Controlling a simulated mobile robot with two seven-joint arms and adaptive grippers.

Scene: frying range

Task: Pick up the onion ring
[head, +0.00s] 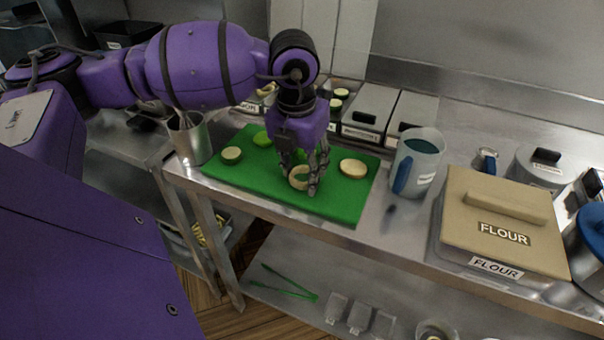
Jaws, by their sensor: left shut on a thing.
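The onion ring (297,183) is a pale ring with an open middle on the green cutting board (338,206). My left gripper (308,178) comes down from above and is shut on the ring, its fingers hiding part of the ring's right side. The ring looks at or just above the board; I cannot tell which. My right gripper is not in view.
A metal cup (189,140) stands left, a blue-handled jug (417,160) right, then a flour bin (500,216). Lidded containers (369,112) line the back.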

